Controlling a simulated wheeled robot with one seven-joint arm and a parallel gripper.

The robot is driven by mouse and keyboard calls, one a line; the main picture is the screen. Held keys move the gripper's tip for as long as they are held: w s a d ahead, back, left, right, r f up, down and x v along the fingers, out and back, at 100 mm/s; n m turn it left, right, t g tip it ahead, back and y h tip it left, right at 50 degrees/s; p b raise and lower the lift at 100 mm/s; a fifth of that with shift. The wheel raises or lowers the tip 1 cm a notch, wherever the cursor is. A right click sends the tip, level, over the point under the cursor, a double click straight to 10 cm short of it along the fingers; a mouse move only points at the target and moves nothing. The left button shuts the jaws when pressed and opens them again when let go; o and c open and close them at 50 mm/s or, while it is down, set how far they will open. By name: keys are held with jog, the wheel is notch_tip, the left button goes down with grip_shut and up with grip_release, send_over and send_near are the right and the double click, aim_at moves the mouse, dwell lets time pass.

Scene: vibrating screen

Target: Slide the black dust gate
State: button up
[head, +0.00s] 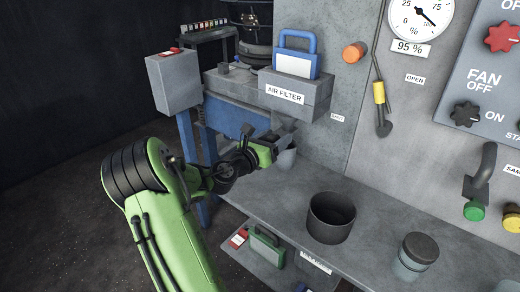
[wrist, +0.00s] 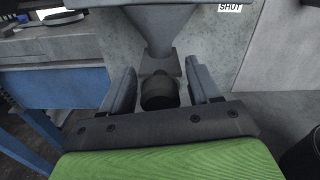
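A black round knob (wrist: 158,92) sits under the grey funnel-shaped chute (wrist: 155,30) in the wrist view. It looks like the handle of the black dust gate; the gate plate itself cannot be made out. My gripper (wrist: 164,78) is open, with one finger on each side of the knob and a visible gap on both sides. In the head view my gripper (head: 270,150) is at the chute below the air filter box, and its fingers and the chute hide the knob.
A "SHUT" label (wrist: 230,7) is on the wall right of the chute. The air filter box (head: 290,97) overhangs my gripper. A dark open cup (head: 331,218) and a lidded jar (head: 416,255) stand on the grey bench (head: 275,200). A blue frame (head: 230,117) is to the left.

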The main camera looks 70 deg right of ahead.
jog(key=v, duration=0.6)
dwell(0.7)
